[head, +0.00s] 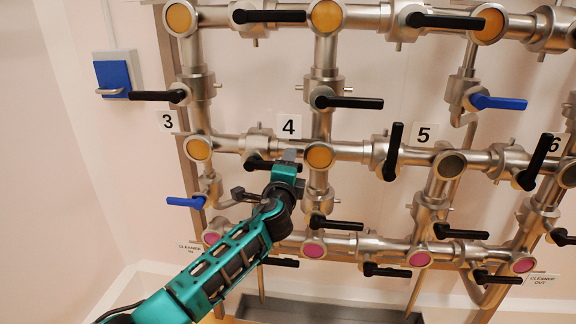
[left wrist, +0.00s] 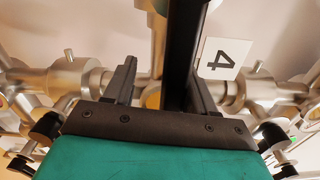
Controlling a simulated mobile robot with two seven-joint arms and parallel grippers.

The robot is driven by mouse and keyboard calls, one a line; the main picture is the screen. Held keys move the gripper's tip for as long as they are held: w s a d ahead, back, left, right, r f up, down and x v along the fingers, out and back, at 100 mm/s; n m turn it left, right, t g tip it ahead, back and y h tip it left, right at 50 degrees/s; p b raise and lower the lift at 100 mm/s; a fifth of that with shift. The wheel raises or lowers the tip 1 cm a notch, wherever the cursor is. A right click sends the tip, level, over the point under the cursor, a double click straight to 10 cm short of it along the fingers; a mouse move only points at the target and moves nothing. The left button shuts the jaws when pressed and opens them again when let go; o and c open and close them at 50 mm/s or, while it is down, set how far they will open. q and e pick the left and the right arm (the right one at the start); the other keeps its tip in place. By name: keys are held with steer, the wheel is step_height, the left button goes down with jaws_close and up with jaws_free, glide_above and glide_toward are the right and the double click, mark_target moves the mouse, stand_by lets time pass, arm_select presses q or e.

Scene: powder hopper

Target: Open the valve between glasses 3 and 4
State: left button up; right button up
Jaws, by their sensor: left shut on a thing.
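The glass by label 3 (head: 167,121) is a round amber window (head: 198,149). The glass by label 4 (head: 289,126) is another amber window (head: 320,156). On the pipe between them sits a steel valve (head: 258,138) with a black handle (head: 256,163) pointing right, roughly along the pipe. My left gripper (head: 288,160) is at the handle's right end and partly hides it. In the left wrist view the black handle (left wrist: 183,45) runs between the fingers (left wrist: 165,85), close against the right one. The gripper is shut on it. My right gripper is not in view.
Steel pipes with other black handles surround the arm. A black handle (head: 348,102) is above right, another (head: 335,223) below right. A blue handle (head: 185,202) is at lower left. A vertical black handle (head: 393,150) stands to the right. A grey trough (head: 330,309) lies below.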

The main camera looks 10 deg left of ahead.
arm_select(q)
steer(key=shift+s+d+f, duration=0.1)
steer(key=shift+s+f, duration=0.05)
steer(key=shift+f, duration=0.15)
steer(key=shift+s, duration=0.55)
steer(key=s+p, duration=0.1)
steer(key=s, duration=1)
steer(key=shift+s+a+r+p, duration=0.25)
steer(key=shift+s+a+p, duration=0.05)
steer(key=s+a+f+n+g, duration=0.3)
steer(key=s+a+f+n, duration=0.2)
steer(key=s+f+n, duration=0.3)
steer(key=s+a+f+n+g+h, duration=0.1)
steer(key=s+a+f+n+g, duration=0.3)
steer(key=s+f+n, duration=0.5)
steer(key=s+a+f, duration=0.1)
steer(key=s+f, duration=0.7)
steer(key=shift+s+f, duration=0.15)
steer(key=shift+s, duration=0.25)
